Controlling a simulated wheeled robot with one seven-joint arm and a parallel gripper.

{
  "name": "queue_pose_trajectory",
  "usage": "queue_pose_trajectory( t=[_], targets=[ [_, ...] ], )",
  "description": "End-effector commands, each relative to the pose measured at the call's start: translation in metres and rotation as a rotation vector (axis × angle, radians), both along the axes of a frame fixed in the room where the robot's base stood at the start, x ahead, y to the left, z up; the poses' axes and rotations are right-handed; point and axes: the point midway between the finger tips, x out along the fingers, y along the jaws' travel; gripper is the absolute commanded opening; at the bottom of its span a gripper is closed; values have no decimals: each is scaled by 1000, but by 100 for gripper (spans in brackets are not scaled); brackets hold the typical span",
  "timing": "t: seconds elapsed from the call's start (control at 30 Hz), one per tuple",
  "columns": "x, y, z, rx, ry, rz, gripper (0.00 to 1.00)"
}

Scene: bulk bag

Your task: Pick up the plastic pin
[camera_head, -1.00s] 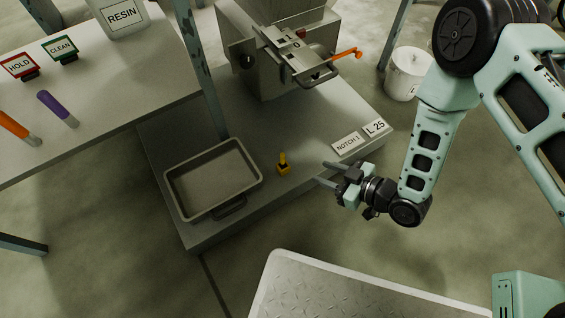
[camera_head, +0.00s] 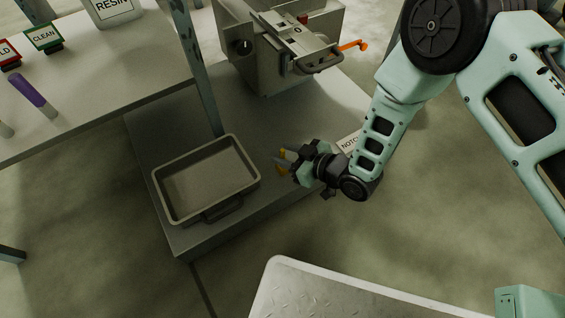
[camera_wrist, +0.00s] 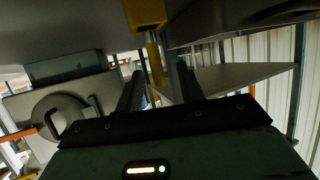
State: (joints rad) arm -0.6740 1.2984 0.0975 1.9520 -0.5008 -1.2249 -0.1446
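The yellow plastic pin (camera_head: 282,154) stands on the grey bench, right of the tray, partly hidden by my fingers. In the wrist view the pin (camera_wrist: 146,15) shows its blocky base at the top edge and its thin stem pointing down the picture. My gripper (camera_head: 282,161) is low over the bench at the pin. In the wrist view the gripper (camera_wrist: 160,80) has its two dark fingers apart, with the stem in the gap between them. I cannot tell whether either finger touches it.
A grey tray (camera_head: 160,190) is close on the left. A machine with an orange-tipped lever (camera_head: 352,46) stands behind. A "NOTCH" label (camera_head: 349,142) lies beside my wrist. The side table (camera_head: 120,85) holds a "CLEAN" sign (camera_head: 45,38) and a purple-capped tube (camera_head: 30,92).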

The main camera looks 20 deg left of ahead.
Motion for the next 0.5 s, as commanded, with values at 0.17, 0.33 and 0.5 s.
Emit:
queue_pose_trajectory(
  t=[0.17,0.33,0.5],
  targets=[
    [8,20,-13,0,-2,1,38],
    [11,29,-14,-1,0,-1,38],
    [11,29,-13,-1,0,-1,38]
  ],
)
